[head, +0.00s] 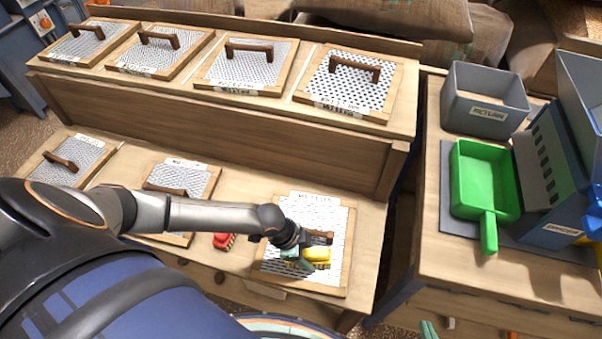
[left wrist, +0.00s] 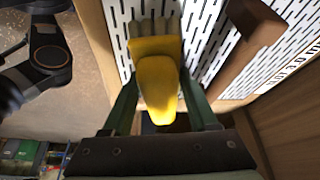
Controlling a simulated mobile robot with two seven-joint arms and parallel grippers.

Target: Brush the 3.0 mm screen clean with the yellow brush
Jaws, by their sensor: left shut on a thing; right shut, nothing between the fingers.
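The yellow brush (head: 318,257) is in my left gripper (head: 303,262), which is shut on its handle. In the left wrist view the brush (left wrist: 155,80) sits between the green fingers with its bristles toward a slotted screen. This wooden-framed screen (head: 282,219) lies on the lower bench at the right and has a brown handle. The brush is over it beside the handle; I cannot tell whether the bristles touch. Its label is too small to read, so I cannot confirm 3.0 mm.
A red brush (head: 223,240) lies left of the screen. Other handled screens lie on the lower bench and the upper shelf (head: 390,118). On the right table (head: 455,258) are a grey bin (head: 487,122), a green scoop (head: 482,185) and a blue machine (head: 560,165).

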